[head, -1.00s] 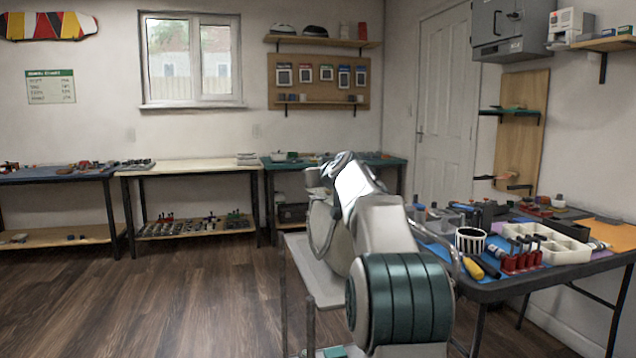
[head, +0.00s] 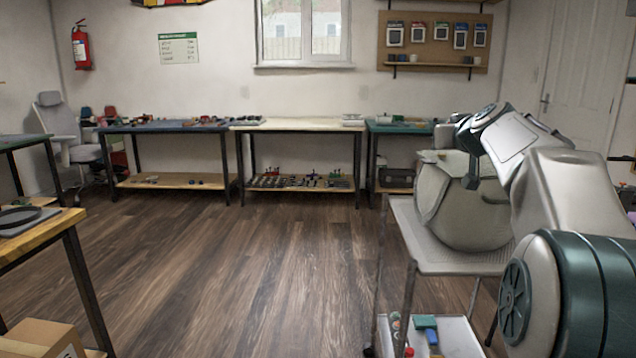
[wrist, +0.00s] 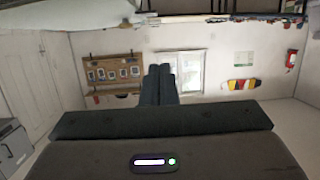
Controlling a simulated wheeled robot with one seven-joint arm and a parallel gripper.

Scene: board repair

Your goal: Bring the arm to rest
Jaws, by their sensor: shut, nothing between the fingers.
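My gripper (wrist: 159,72) shows in the wrist view. Its two dark fingers are together and hold nothing, and they point toward the wall with the window. In the head view my arm is folded at the right, above and beside a grey wheeled cart (head: 402,214). I cannot make out the fingertips clearly in the head view. The wrist view is upside down, and no object lies close to the fingers there.
A wooden-topped table (head: 40,232) stands at the near left, with a cardboard box (head: 42,338) below. Work tables, including a cream-topped one (head: 297,124), line the far wall. A grey chair (head: 62,135) stands at the far left. The wooden floor (head: 240,260) between is clear.

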